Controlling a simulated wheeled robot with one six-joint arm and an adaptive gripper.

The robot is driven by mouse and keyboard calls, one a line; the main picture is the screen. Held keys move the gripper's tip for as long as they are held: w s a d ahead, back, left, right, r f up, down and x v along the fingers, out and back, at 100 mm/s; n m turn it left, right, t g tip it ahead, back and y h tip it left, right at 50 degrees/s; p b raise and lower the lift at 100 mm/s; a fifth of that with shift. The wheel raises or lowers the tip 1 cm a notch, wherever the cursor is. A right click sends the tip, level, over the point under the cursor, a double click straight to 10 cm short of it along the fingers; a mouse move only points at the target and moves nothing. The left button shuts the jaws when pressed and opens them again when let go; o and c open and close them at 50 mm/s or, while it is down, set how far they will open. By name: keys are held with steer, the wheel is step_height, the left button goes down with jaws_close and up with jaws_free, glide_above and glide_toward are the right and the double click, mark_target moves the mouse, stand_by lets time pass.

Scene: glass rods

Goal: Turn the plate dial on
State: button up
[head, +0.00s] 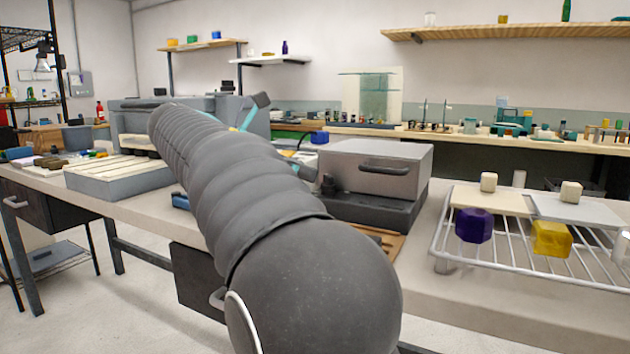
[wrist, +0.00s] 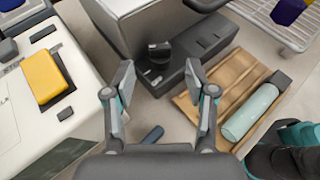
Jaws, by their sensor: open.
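The plate dial (wrist: 160,52) is a small black knob on the front of a dark grey base (wrist: 195,58). In the wrist view it lies just beyond the fingertips of my gripper (wrist: 158,76), roughly centred between them. The fingers are spread wide, with nothing between them, and appear apart from the dial. In the head view the dial (head: 328,185) shows at the left end of the dark base (head: 385,207), under a grey box with a handle (head: 380,160). My arm hides much of the bench there. I cannot read the dial's setting.
A wooden tray (wrist: 208,98) with a pale green cylinder (wrist: 250,112) lies right of the base. A white-topped block with a yellow piece (wrist: 43,77) is at left. A wire rack (head: 480,252) with coloured glass blocks stands at right in the head view.

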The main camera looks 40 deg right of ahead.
mark_target(326, 177)
steer(key=shift+x, duration=1.9)
jaws_close()
